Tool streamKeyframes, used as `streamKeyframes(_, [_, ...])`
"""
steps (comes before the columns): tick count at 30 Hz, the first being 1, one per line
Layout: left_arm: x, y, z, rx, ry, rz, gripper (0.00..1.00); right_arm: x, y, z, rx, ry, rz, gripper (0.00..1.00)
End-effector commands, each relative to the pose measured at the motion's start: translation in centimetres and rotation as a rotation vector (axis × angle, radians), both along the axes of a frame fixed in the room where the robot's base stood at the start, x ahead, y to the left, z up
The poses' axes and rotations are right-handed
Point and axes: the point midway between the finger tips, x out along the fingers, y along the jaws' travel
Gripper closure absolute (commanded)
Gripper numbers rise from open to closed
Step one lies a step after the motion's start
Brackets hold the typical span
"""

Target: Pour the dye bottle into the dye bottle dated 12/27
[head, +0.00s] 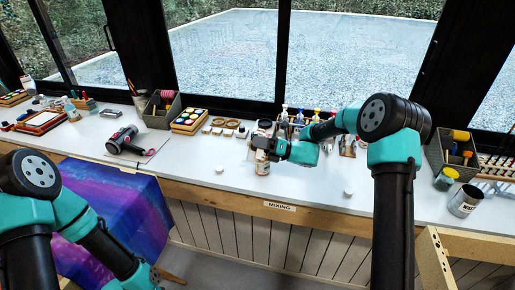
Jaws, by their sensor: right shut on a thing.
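My right gripper (266,145) is over the white worktop near the middle of the head view. It is shut on a small bottle, mostly hidden by the fingers. A small pale bottle with a tan label (262,168) shows just below the fingers. I cannot tell whether this is the held bottle or another one standing under it. No date can be read on any label. Small white caps lie on the worktop, one to the left (220,170) and one to the right (348,193).
Several small bottles with coloured tops (300,117) stand behind my right gripper. A paint tray (189,121), a dark device (125,141) and grey bins (161,110) are to the left. A can (465,200) stands at right. The front edge bears a MIXING label (280,206).

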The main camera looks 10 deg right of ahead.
Motion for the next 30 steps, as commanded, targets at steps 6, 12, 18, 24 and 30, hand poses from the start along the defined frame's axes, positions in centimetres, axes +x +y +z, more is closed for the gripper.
streamKeyframes(6, [0.0,0.0,0.0,0.000,0.000,0.000,0.47,0.8,-0.5,2.0,-0.117,-0.208,-0.001,0.72])
streamKeyframes(12, [0.0,0.0,0.0,0.000,0.000,0.000,0.47,1.8,-1.0,2.8,-0.233,-0.415,0.000,0.72])
streamKeyframes(18, [0.0,0.0,0.0,0.000,0.000,0.000,0.47,3.2,-1.8,2.7,-0.359,-0.639,-0.002,0.72])
streamKeyframes(24, [0.0,0.0,0.0,0.000,0.000,0.000,0.47,3.9,-2.2,2.5,-0.428,-0.763,0.000,0.72])
streamKeyframes(30, [0.0,0.0,0.0,0.000,0.000,0.000,0.47,4.0,-2.3,2.5,-0.440,-0.783,-0.001,0.72])
